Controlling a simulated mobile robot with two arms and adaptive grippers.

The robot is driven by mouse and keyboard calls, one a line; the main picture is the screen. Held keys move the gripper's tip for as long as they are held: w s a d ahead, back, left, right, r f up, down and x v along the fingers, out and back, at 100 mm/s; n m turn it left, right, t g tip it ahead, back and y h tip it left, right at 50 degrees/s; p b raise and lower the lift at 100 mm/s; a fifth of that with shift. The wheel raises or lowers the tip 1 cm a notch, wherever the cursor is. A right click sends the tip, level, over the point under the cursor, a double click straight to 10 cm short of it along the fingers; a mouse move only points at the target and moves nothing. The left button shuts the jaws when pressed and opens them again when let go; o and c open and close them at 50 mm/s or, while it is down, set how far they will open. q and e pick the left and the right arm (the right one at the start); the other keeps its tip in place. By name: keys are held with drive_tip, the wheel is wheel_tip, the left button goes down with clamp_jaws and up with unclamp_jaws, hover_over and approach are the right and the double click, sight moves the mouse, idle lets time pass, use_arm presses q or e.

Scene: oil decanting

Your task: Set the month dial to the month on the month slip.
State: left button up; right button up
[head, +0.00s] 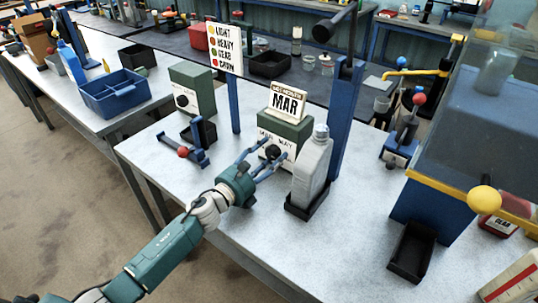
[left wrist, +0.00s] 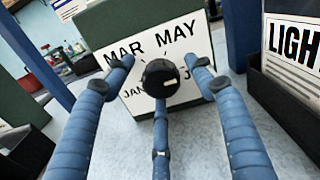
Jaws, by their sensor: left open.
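The month dial is a green box (head: 292,129) with a white face. Its face (left wrist: 178,48) reads MAR at upper left and MAY at upper right; JAN and a part-hidden label beginning with J are lower. The black knob (head: 273,152) is at the middle of the face, also in the left wrist view (left wrist: 158,76); I cannot tell which month it points to. The month slip (head: 288,103), reading MAR, stands on top of the box. My left gripper (head: 268,153) is open, its blue fingers spread around the knob; contact is unclear. My right gripper is not in view.
A grey bottle (head: 312,165) in a black tray stands just right of the dial, beside a blue post (head: 341,120). Another green box (head: 192,88) with a knob and a blue stand with a red ball (head: 183,152) are to the left.

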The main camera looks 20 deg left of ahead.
use_arm(q)
drive_tip(key=c, duration=1.1)
